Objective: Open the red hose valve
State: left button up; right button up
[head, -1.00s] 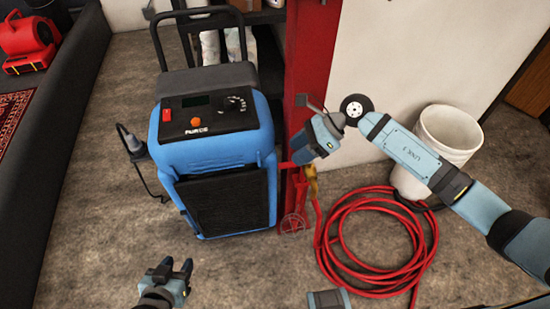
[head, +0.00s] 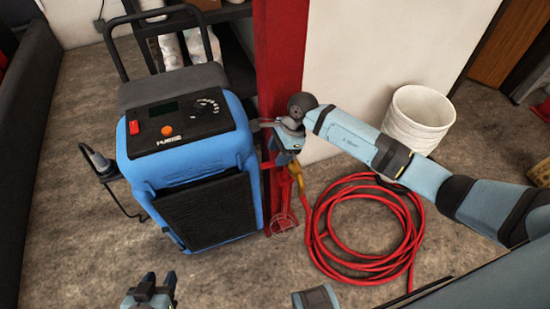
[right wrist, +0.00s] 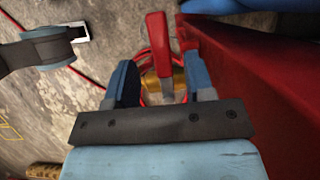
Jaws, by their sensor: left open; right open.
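The red hose valve shows in the right wrist view as a red lever (right wrist: 157,32) above a brass body (right wrist: 151,88). My left gripper (head: 158,279) is open and empty, low in the head view.
A blue machine (head: 190,155) stands close left of the red post (head: 280,60). A coiled red hose (head: 318,235) lies on the floor at right, with a white bucket (head: 418,115) behind it. Bare floor shows between.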

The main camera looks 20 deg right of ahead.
pick_arm(q)
jog(key=shift+a, duration=0.15)
pick_arm(e)
jog(key=shift+x, duration=1.45)
jog(key=shift+c, duration=0.5)
grip_shut()
